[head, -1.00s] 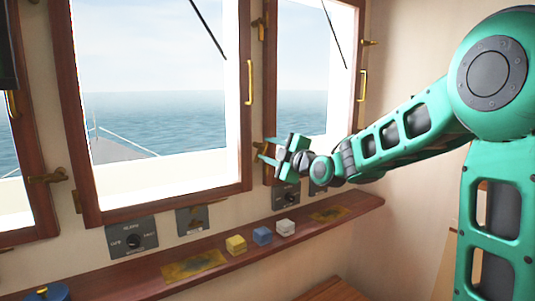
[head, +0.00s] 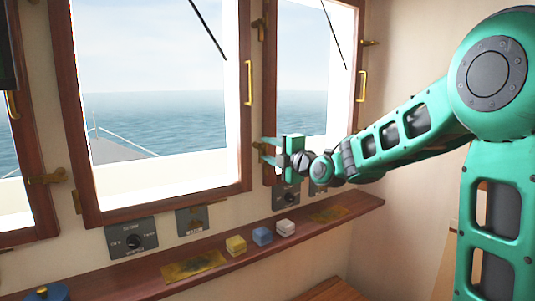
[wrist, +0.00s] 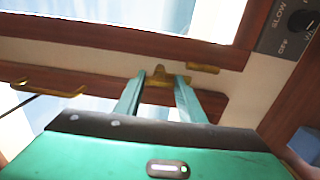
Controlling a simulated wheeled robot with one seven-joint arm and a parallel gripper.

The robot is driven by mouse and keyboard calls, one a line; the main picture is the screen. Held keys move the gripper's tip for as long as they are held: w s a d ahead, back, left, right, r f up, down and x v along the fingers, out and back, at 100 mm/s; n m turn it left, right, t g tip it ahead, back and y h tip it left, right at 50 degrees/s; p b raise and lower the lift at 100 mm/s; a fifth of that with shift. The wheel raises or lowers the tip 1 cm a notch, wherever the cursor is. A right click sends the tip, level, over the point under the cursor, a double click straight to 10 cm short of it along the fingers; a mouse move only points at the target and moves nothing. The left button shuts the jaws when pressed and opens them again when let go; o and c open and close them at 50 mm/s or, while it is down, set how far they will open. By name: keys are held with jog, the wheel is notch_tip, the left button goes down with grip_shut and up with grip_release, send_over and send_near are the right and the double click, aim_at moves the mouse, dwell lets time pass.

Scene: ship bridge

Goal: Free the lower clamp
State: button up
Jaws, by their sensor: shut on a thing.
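The lower clamp is a small brass fitting (wrist: 167,80) on the wooden frame of the right window. In the head view it sits low on that frame's left edge, mostly hidden by my gripper (head: 268,153). In the wrist view my two teal fingers (wrist: 168,76) reach up to the clamp, one on each side, and are shut on it. How far the clamp is turned is hard to tell.
The upper brass clamp (head: 259,28) is higher on the same frame. A brass handle (head: 362,86) is on the window's right side. Below, a wooden shelf (head: 345,210) holds yellow (head: 236,245), blue (head: 262,236) and white (head: 285,228) blocks. Switch panels are on the wall.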

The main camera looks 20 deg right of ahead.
jog(key=shift+s+a+f, duration=0.1)
jog(key=shift+a+f, duration=0.05)
jog(key=shift+f, duration=0.15)
jog(key=o, duration=1)
jog(key=shift+o, duration=0.2)
jog(key=shift+r, duration=0.1)
jog(key=v, duration=1)
jog(key=shift+s, duration=0.3)
jog(key=shift+d, duration=0.2)
